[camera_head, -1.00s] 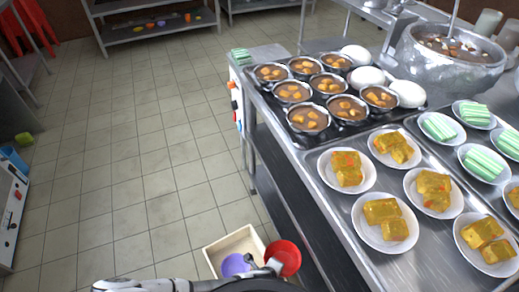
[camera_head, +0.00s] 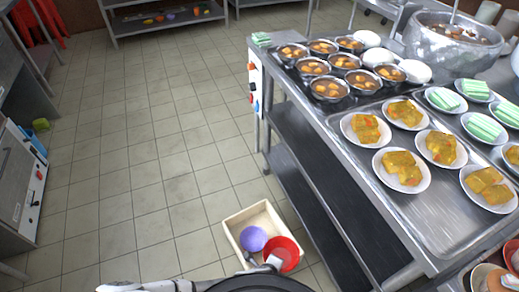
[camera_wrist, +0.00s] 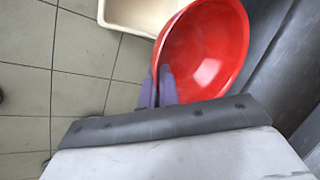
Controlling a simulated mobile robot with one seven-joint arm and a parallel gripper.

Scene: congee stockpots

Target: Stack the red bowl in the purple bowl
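The red bowl (camera_head: 287,250) is tilted and held by its rim in my gripper (camera_head: 271,263). In the wrist view the gripper's two fingers (camera_wrist: 157,87) pinch the left rim of the red bowl (camera_wrist: 205,45). The purple bowl (camera_head: 253,238) sits in a shallow beige wooden crate (camera_head: 232,227), just left of the red bowl in the head view. The red bowl overlaps the crate's right front part in the picture; I cannot tell its height above it. The purple bowl does not show in the wrist view, where part of the crate (camera_wrist: 135,12) shows.
A steel counter (camera_head: 400,225) with several plates of food, soup bowls and a big pot (camera_head: 452,45) stands close on the right. Its lower shelf (camera_head: 310,200) is beside the crate. The tiled floor (camera_head: 130,170) on the left is open. A steel cabinet (camera_head: 15,190) stands far left.

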